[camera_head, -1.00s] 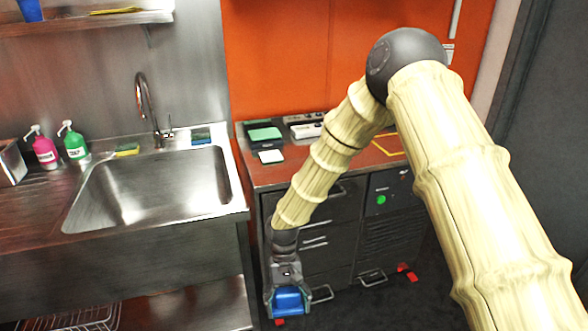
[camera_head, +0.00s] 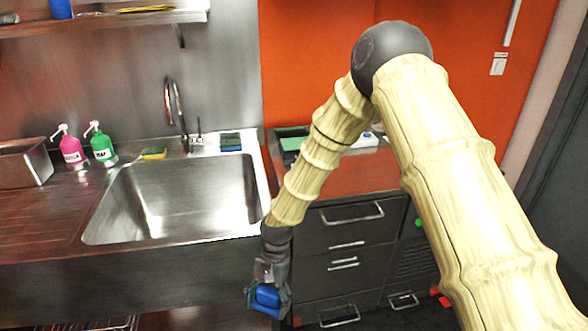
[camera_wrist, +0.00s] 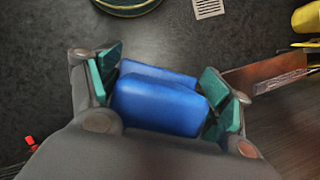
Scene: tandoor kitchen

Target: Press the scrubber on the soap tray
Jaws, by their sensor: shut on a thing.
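My gripper (camera_head: 266,302) hangs low in front of the drawers, just right of the sink front, pointing down. It is shut on a blue block (camera_head: 268,293), which seems to be the scrubber. In the wrist view the blue block (camera_wrist: 160,104) sits between the teal finger pads, clear of the floor. A small dark green and blue flat item (camera_head: 230,142) lies on the sink's back right ledge. It may be the soap tray, but I cannot tell surely. A yellow and green sponge (camera_head: 153,153) lies on the back ledge left of the tap.
The steel sink (camera_head: 180,200) is empty. A pink bottle (camera_head: 73,152) and a green soap bottle (camera_head: 103,147) stand at its left. The tap (camera_head: 178,110) rises behind it. A drawer cabinet (camera_head: 345,235) stands at its right, its top partly hidden by my arm.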

